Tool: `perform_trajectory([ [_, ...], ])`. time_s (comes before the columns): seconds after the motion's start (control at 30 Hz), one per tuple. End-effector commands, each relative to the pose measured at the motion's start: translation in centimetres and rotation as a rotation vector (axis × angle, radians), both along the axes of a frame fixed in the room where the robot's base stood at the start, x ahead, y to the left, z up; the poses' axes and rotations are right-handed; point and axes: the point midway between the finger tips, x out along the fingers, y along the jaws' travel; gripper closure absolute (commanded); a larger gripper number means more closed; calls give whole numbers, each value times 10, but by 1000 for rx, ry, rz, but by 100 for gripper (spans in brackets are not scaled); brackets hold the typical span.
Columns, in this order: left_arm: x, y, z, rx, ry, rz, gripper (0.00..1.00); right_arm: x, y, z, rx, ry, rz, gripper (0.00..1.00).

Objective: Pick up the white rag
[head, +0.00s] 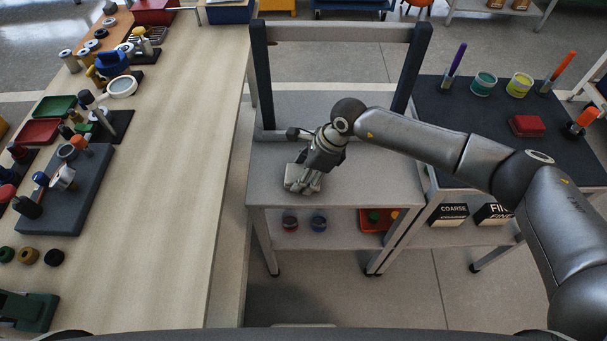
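My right gripper (305,180) is low over the grey top of a cart (375,185), near its left side, with the fingers pointing down. A small pale, whitish thing, likely the white rag (290,172), shows at the left of the fingers. The gripper covers much of it, and I cannot tell whether the fingers are closed on it or only beside it. My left gripper is not in view.
The cart's dark upright posts (262,75) and crossbar stand behind the gripper. A wooden workbench (185,190) with tools and trays runs along the left. A black-topped cart (500,130) with markers, jars and a red block stands right. The cart top right of the gripper is clear.

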Motion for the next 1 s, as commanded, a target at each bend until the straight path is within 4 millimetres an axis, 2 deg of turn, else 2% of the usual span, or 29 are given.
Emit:
perform_trajectory([
  [0.17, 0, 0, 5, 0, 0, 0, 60, 0, 0, 7, 1, -1, 0, 64],
  [0.4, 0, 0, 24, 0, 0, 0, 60, 0, 0, 36, 1, -1, 1, 64],
  [1.0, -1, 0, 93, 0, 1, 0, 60, -52, 1, 98, 0, 1, 1, 64],
])
